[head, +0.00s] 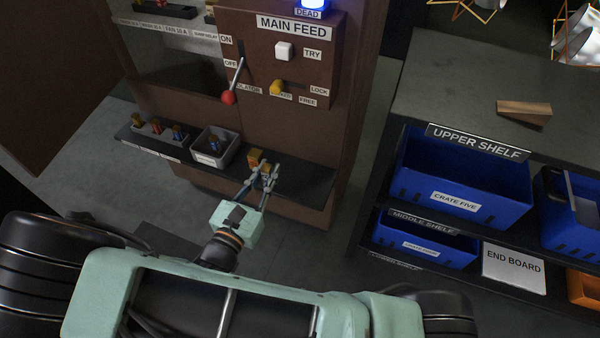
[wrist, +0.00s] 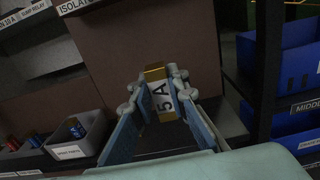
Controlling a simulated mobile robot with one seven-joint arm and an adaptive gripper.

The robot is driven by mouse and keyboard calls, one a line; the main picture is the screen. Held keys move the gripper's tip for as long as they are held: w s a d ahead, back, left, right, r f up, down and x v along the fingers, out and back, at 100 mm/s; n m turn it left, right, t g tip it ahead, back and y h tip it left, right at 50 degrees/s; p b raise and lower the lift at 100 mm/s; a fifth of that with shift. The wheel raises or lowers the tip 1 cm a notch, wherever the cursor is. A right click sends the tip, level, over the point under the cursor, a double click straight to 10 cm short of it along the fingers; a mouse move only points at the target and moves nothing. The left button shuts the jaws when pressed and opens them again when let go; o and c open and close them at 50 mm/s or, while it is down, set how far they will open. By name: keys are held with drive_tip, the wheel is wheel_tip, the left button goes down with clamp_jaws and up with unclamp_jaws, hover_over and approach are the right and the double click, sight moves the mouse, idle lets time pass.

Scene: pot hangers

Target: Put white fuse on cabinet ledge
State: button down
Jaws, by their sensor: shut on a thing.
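The white fuse (wrist: 159,98) shows in the wrist view, with gold end caps and a white band reading "5 A". My gripper (wrist: 157,104) is shut on it, with one blue-grey finger on each side. In the head view my gripper (head: 262,178) is at the right half of the dark cabinet ledge (head: 307,183). Gold-orange ends of the fuse (head: 255,155) show just beyond the fingertips, and the fingers hide part of it. I cannot tell whether the fuse touches the ledge or is held just above it.
A grey bin (head: 215,147) with fuses stands on the ledge left of my gripper. Several fuses (head: 157,127) stand at its left end. The red-knobbed isolator lever (head: 230,96) juts out above. The ledge's right end is clear. A shelf with blue crates (head: 465,185) stands at right.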

drive_tip(key=w+d+f+b, duration=0.1)
drive_tip(key=w+f, duration=0.1)
drive_tip(key=w, duration=0.1)
drive_tip(key=w+d+f+b, duration=0.1)
drive_tip(key=w+d+f, duration=0.1)
drive_tip(key=w+f, duration=0.1)
drive_tip(key=w+d+f+b, duration=0.1)
drive_tip(key=w+d+f, duration=0.1)
drive_tip(key=w+f, duration=0.1)
drive_tip(key=shift+w+f+b, duration=0.15)
drive_tip(key=shift+w+b, duration=0.15)
drive_tip(key=shift+w, duration=0.35)
drive_tip(key=shift+w+f, duration=0.15)
drive_tip(key=shift+f, duration=0.05)
drive_tip(key=f, duration=0.1)
drive_tip(key=f+b, duration=0.1)
drive_tip(key=f, duration=0.1)
drive_tip(key=shift+w+d+f, duration=0.15)
drive_tip(key=shift+w+f, duration=0.1)
drive_tip(key=shift+f, duration=0.1)
drive_tip(key=shift+r, duration=0.1)
drive_tip(key=shift+f+b, duration=0.25)
drive_tip(key=shift+b, duration=0.05)
drive_tip(key=c, duration=1.9)
unclamp_jaws()
